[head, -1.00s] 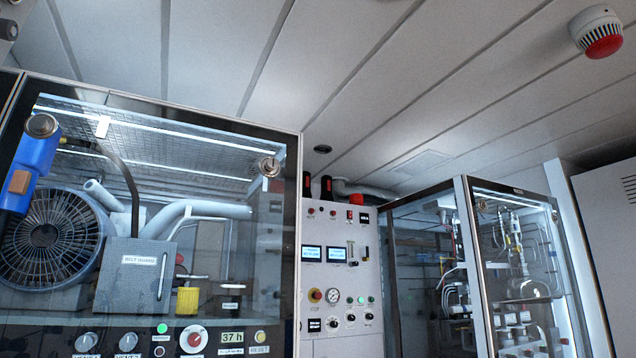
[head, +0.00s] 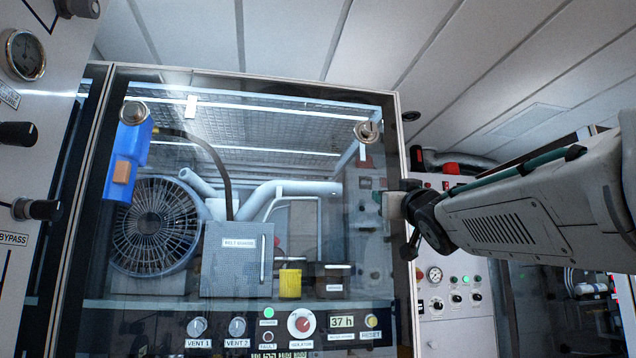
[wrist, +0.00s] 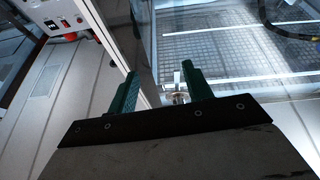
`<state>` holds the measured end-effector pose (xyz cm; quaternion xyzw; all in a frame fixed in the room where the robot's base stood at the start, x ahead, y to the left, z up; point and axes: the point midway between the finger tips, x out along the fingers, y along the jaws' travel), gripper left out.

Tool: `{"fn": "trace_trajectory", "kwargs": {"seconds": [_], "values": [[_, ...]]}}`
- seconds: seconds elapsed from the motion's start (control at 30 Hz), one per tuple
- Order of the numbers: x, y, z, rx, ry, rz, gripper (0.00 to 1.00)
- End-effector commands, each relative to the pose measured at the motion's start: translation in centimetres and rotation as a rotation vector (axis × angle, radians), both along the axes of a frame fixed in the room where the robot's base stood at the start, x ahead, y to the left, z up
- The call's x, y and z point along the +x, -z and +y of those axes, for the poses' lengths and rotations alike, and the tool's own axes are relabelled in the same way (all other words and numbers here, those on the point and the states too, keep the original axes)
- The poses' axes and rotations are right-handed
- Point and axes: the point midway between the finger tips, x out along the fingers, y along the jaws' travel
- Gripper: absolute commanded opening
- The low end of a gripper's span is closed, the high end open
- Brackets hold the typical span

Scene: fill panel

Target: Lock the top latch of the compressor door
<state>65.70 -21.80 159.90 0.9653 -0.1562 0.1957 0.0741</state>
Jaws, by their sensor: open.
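The compressor door (head: 330,100) is a large glass front in a dark border and pale frame, and it looks closed. A round metal latch (head: 366,132) with a small lever sits at its upper right corner. A similar round fitting (head: 133,112) is at the upper left. My arm comes in from the right, its end beside the door's right edge, below the latch. In the wrist view my gripper (wrist: 160,88) is open and empty, with two green fingers apart. A small metal piece (wrist: 178,98), probably the latch, shows by the right finger, partly hidden.
A control panel (head: 455,310) with knobs and lamps stands right of the door, partly behind my arm. Another panel (head: 30,120) with a gauge and black knobs is close at the left. Behind the glass are a fan (head: 153,226) and a belt guard box (head: 237,258).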

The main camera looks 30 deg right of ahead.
Motion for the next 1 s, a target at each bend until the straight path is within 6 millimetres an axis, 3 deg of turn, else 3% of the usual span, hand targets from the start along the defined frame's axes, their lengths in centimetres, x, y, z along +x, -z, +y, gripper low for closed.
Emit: {"fn": "trace_trajectory", "kwargs": {"seconds": [0.03,0.1,0.2,0.37,0.8,1.0], "values": [[-0.4,-2.9,-0.3,-0.057,-0.022,-0.078,0.5],[-1.2,-6.1,0.0,-0.134,-0.067,-0.168,0.5],[-2.1,-8.9,0.6,-0.215,-0.119,-0.249,0.5],[-2.5,-10.8,1.3,-0.272,-0.163,-0.3,0.5],[2.0,-15.1,1.5,-0.275,-0.168,-0.302,0.5],[2.9,-16.0,1.6,-0.275,-0.167,-0.302,0.5]]}}
